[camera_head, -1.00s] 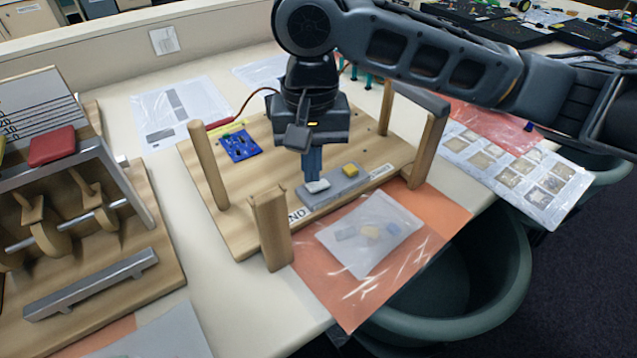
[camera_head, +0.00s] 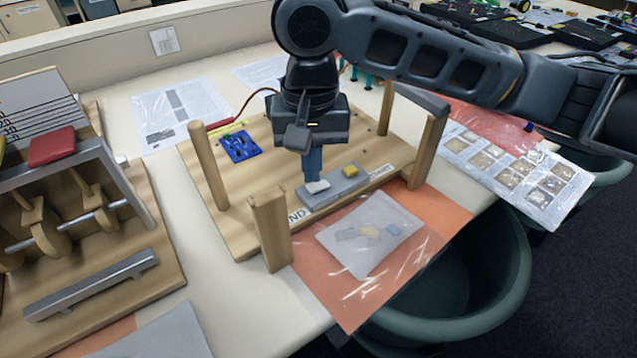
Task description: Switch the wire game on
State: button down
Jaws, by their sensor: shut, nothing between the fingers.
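The wire game is a wooden board (camera_head: 247,195) with upright wooden posts at its corners. A grey switch plate (camera_head: 349,184) lies near its front edge. My gripper (camera_head: 313,180) points down over the plate, shut and empty. Its fingertips are at the white piece, touching it or just above; I cannot tell which. A blue circuit board (camera_head: 240,147) lies on the wooden board, left of my gripper. The gripper and arm hide part of the board's back.
Wooden posts (camera_head: 270,230) stand close around my gripper at the front and left (camera_head: 208,165). A wooden machine with a red block (camera_head: 52,146) stands at the left.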

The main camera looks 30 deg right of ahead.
aim_at(312, 187)
jog(key=shift+f+b, duration=0.5)
jog(key=shift+f, duration=0.5)
dwell(1.1)
notch_tip(312, 187, up, 7)
jog(key=p, duration=0.7)
jog(key=shift+r+p, duration=0.1)
jog(key=shift+p, duration=0.25)
dwell(0.4)
